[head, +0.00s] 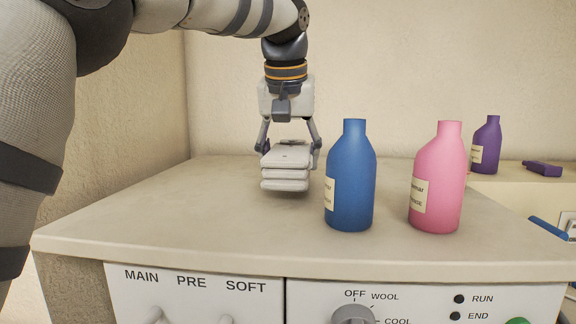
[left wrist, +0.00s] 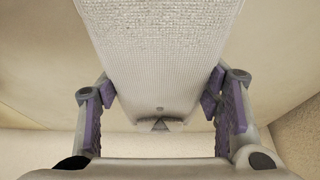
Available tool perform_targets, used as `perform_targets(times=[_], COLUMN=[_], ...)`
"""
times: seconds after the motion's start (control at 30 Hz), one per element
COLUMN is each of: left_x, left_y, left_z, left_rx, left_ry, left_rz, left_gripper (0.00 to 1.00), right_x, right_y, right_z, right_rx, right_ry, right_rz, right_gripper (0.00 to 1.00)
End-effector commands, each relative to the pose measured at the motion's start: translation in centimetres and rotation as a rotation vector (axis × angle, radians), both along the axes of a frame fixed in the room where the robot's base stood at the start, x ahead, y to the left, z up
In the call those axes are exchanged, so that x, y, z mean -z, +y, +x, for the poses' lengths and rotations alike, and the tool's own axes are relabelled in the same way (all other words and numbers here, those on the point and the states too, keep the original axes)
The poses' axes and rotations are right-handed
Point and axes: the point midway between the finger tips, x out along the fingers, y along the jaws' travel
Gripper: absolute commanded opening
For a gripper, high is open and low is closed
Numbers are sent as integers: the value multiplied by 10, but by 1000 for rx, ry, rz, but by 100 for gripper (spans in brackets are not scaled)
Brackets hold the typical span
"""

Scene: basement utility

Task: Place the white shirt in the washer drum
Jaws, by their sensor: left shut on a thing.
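The white shirt (head: 286,168) is a folded, layered bundle above the washer top (head: 210,215) in the head view. My left gripper (head: 289,150) comes down from above and is shut on it, with one finger on each side. A shadow lies under the shirt; I cannot tell whether it touches the top. In the left wrist view the shirt (left wrist: 160,60) is a pale woven cloth between the purple finger pads. The washer's front panel shows a dial (head: 353,315). The drum is not in view. My right gripper is not in view.
A blue bottle (head: 350,180) stands close to the right of the shirt, with a pink bottle (head: 437,180) beyond it. A purple bottle (head: 487,145) stands on a ledge at the right, near a purple object (head: 543,169). The left part of the top is clear.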

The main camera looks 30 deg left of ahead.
Motion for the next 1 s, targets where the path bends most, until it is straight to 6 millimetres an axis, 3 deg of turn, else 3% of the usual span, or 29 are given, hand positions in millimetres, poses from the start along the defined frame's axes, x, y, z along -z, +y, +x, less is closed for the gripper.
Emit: perform_targets(times=[0.17,0.47,0.5,0.57,0.87,1.0], left_x=[18,23,23,23,23,11], left_y=[0,0,0,0,0,-1], left_z=[-1,0,0,0,0,-3], left_rx=[0,-1,-1,-1,-1,-1], left_ry=[-6,-2,-2,-2,-2,-5], left_rz=[-1,0,0,0,0,1], left_gripper=[29,29,66,80,80,80], right_x=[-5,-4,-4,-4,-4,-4], right_y=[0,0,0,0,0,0], right_z=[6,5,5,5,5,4], right_rx=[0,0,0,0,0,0], right_ry=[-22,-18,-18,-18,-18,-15], right_rz=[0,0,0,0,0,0], right_gripper=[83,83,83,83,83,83])
